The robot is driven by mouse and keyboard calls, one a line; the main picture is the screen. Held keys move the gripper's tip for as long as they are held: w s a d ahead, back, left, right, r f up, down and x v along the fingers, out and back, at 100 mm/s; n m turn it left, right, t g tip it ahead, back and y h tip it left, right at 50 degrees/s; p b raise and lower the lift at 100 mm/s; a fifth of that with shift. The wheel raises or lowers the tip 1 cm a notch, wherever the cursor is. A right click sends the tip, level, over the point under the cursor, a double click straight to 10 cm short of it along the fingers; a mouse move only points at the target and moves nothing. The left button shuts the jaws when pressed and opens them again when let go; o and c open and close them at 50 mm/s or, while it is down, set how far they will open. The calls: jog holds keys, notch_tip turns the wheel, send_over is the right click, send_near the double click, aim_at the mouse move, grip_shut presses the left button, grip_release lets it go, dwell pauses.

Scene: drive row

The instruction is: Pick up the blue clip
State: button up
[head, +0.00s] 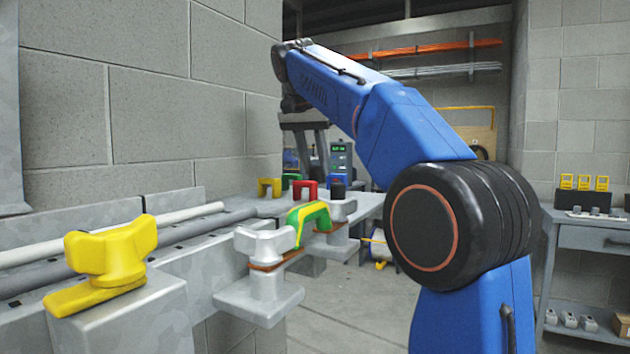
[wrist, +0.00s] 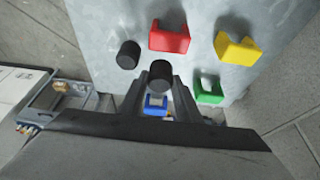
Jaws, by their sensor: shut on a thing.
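The blue clip (head: 337,178) stands on the grey shelf at the back, partly behind a black cylinder (head: 338,189) in the head view. In the wrist view the blue clip (wrist: 155,102) shows small, farther off between my fingers, apart from them. My gripper (head: 313,174) reaches down over the back of the shelf, left of the blue clip. In the wrist view my gripper (wrist: 160,78) is shut, with another black cylinder (wrist: 160,73) between its fingertips. That cylinder cannot be made out in the head view.
Close by on the shelf (wrist: 100,20) are a red clip (wrist: 169,37), a yellow clip (wrist: 237,49) and a green clip (wrist: 208,92). A black cylinder (wrist: 128,54) stands left of my fingers. Nearer are a green and yellow clamp (head: 310,217) and a yellow handle (head: 108,255).

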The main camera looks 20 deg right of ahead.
aim_at(313, 169)
jog(key=shift+f, duration=2)
jog(key=shift+f, duration=0.15)
jog(key=o, duration=0.7)
jog(key=shift+o, duration=0.2)
